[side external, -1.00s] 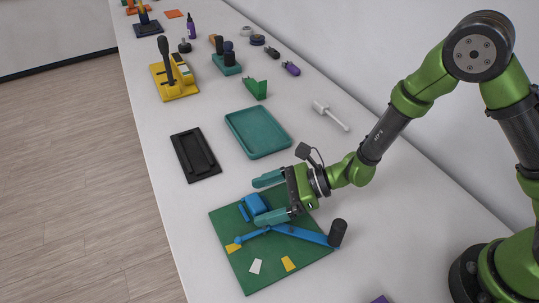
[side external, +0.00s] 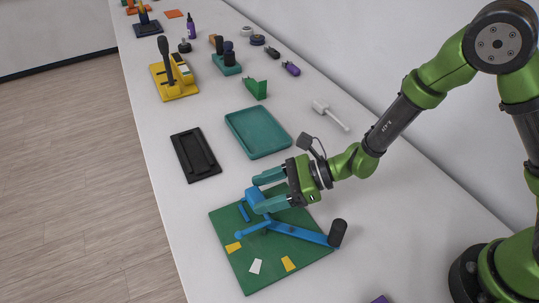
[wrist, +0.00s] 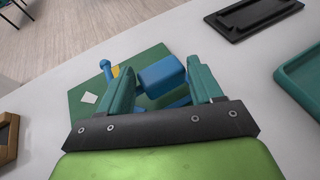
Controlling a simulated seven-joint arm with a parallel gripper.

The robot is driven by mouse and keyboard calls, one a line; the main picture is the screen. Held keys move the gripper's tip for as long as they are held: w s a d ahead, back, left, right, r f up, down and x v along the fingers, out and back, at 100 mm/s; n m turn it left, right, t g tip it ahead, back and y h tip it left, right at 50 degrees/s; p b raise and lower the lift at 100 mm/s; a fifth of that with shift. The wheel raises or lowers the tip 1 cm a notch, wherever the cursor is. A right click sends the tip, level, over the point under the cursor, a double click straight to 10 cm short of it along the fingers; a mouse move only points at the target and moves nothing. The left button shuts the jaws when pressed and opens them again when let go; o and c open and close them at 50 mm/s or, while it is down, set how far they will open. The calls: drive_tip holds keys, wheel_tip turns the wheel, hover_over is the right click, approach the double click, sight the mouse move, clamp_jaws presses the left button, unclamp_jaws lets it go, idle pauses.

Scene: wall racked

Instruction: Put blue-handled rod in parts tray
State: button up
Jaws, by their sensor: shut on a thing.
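A blue handle (side external: 253,196) sits between the teal fingers of my gripper (side external: 256,193), above the green board. In the wrist view the blue handle (wrist: 163,77) shows as a block between the two fingers (wrist: 160,68). My gripper is shut on it. A narrow blue part runs down from the handle toward the board; its lower end and any rod below are not clear. A shallow teal tray (side external: 258,131), likely the parts tray, lies empty beyond the board.
The green board (side external: 228,222) carries a blue lever (side external: 300,234) with a dark knob, and white and yellow patches. A black tray (side external: 196,156) lies left of the teal tray. A white-handled tool (side external: 329,115) lies to its right. Bare table separates board and trays.

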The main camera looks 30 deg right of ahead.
wheel_tip(320, 180, up, 7)
drive_tip(key=shift+m+t+h, duration=0.4)
drive_tip(key=shift+m+t, duration=0.3)
drive_tip(key=shift+m, duration=0.1)
drive_tip(key=w+d+f, duration=0.1)
drive_tip(key=w+d, duration=0.1)
drive_tip(key=d, duration=0.4)
drive_tip(key=w+d+f, duration=0.2)
drive_tip(key=d, duration=0.4)
drive_tip(key=w+d+f, duration=0.1)
drive_tip(key=w+d, duration=0.1)
drive_tip(key=d, duration=0.5)
drive_tip(key=shift+w+d+f, duration=0.1)
drive_tip(key=shift+w+f, duration=0.1)
drive_tip(key=shift+f, duration=0.15)
drive_tip(key=shift+s+n, duration=0.2)
drive_tip(key=shift+n, duration=0.1)
drive_tip(key=shift+s+a+g+y, duration=0.1)
drive_tip(key=shift+a+g+y, duration=0.1)
drive_tip(key=shift+g+y, duration=0.15)
hover_over(279, 136)
drive_tip(key=shift+s+d+f+n, duration=0.1)
drive_tip(key=shift+s+f+n, duration=0.15)
drive_tip(key=shift+f, duration=0.4)
drive_tip(key=shift+w+f, duration=0.2)
drive_tip(key=shift+f, duration=1.55)
